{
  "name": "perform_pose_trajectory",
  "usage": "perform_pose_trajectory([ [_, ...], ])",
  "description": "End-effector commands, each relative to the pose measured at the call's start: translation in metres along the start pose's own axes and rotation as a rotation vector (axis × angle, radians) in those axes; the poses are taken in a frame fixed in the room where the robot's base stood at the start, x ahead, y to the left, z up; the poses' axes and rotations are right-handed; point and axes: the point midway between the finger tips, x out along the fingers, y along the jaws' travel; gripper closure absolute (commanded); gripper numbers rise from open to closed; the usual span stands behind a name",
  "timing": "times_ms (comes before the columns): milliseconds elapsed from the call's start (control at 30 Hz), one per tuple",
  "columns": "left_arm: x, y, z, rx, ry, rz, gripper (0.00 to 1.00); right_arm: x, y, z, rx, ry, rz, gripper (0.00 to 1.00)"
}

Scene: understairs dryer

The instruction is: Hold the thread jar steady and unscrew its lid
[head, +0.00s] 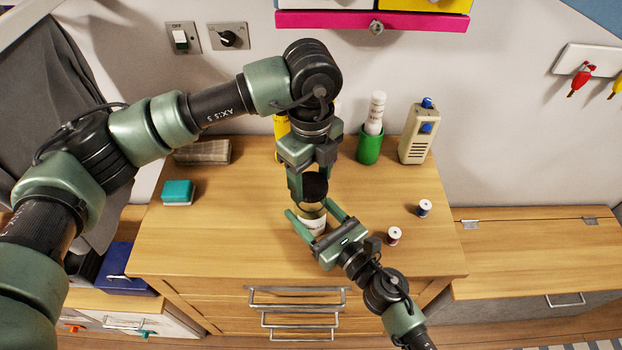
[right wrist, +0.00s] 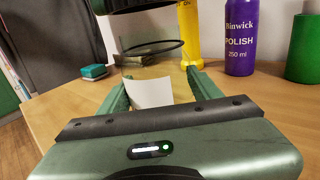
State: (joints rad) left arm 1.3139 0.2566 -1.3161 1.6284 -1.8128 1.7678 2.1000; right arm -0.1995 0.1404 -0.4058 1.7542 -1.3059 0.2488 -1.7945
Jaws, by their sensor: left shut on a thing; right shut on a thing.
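The thread jar (head: 313,222) stands upright near the front middle of the wooden dresser top, clear with a white label (right wrist: 152,92). My right gripper (head: 316,220) reaches in from the front right and is shut around the jar's body, one finger on each side. My left gripper (head: 312,184) points down from above and is shut on the dark round lid (head: 314,186). In the right wrist view a thin dark ring (right wrist: 152,48) shows at the jar's top, below the dark lid (right wrist: 130,4). A gap seems to show between them. The jar's contents are unclear.
Two thread spools (head: 424,208) (head: 393,235) lie to the right. A teal block (head: 178,192) is at left. Behind stand a green cup (head: 370,148), a beige device (head: 417,135), a yellow container (right wrist: 190,35) and a purple polish bottle (right wrist: 240,35).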

Motion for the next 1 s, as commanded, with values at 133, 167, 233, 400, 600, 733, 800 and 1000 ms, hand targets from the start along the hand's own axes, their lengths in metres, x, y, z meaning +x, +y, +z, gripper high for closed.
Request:
perform_pose_trajectory([
  [133,-0.02,-0.001,0.0,0.0,-0.002,-0.004,0.9,0.0,0.0,0.001,0.0,-0.001,0.0,1.0],
  [167,-0.024,-0.001,0.0,0.0,-0.001,-0.004,0.9,0.0,0.0,0.001,0.0,-0.001,0.0,1.0],
  [233,-0.031,-0.001,0.0,0.0,-0.001,-0.002,0.9,0.0,0.0,0.0,0.0,-0.001,0.0,1.0],
  [400,-0.034,0.0,0.0,0.0,0.0,-0.001,0.9,0.0,0.0,0.001,0.0,-0.001,0.0,1.0],
  [600,-0.034,0.0,0.0,0.0,0.0,-0.001,0.9,0.0,0.0,0.001,0.0,-0.001,0.0,0.11],
  [733,-0.034,0.0,0.0,0.0,0.0,-0.001,0.9,0.0,0.0,0.001,0.0,-0.001,0.0,0.11],
  [800,-0.034,0.0,0.0,0.0,0.0,-0.001,0.9,0.0,0.0,0.0,0.0,-0.001,0.0,0.11],
  [1000,-0.031,0.0,0.0,0.0,0.0,-0.001,0.9,-0.007,0.0,-0.002,-0.001,0.001,-0.001,0.11],
])
